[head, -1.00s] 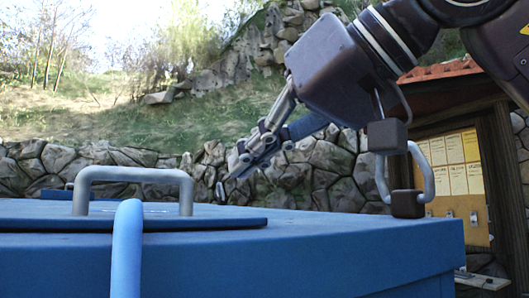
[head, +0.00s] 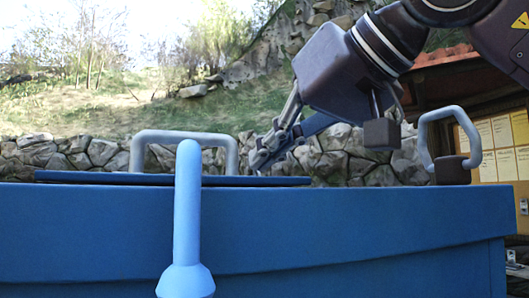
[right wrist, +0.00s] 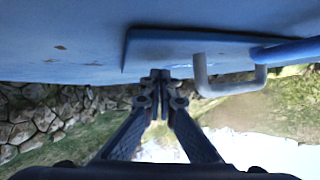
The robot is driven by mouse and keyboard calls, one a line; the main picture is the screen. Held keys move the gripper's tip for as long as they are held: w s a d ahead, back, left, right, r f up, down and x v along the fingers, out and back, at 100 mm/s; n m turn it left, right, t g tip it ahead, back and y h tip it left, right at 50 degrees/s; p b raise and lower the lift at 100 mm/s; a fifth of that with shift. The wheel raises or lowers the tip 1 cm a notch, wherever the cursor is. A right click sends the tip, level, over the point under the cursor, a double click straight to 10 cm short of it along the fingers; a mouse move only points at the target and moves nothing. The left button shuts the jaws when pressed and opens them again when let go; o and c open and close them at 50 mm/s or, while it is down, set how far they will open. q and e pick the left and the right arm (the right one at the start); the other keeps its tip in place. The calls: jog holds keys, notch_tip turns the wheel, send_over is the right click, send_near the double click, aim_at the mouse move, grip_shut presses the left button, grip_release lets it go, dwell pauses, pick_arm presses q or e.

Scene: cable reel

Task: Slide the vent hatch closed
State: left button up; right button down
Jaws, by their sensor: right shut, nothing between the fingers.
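The vent hatch appears to be the flat blue panel (head: 100,179) lying on top of a large blue box (head: 350,225). A grey bar handle (head: 150,137) stands up from it. In the right wrist view the panel (right wrist: 165,48) and the handle (right wrist: 232,88) show at the top. My right gripper (head: 258,162) is shut and empty, just right of the handle in the head view. Its tips (right wrist: 158,76) look close to the panel's edge; I cannot tell whether they touch. The lower fingertips are partly hidden behind the panel. My left gripper is not in view.
A light blue rod (head: 187,215) rises in front of the box and overlaps the handle. A grey loop on a dark block (head: 452,169) stands at the box's right end. A stone wall (head: 340,160) and a notice board (head: 500,145) are behind.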

aim_at(180, 139)
jog(key=shift+a, duration=0.1)
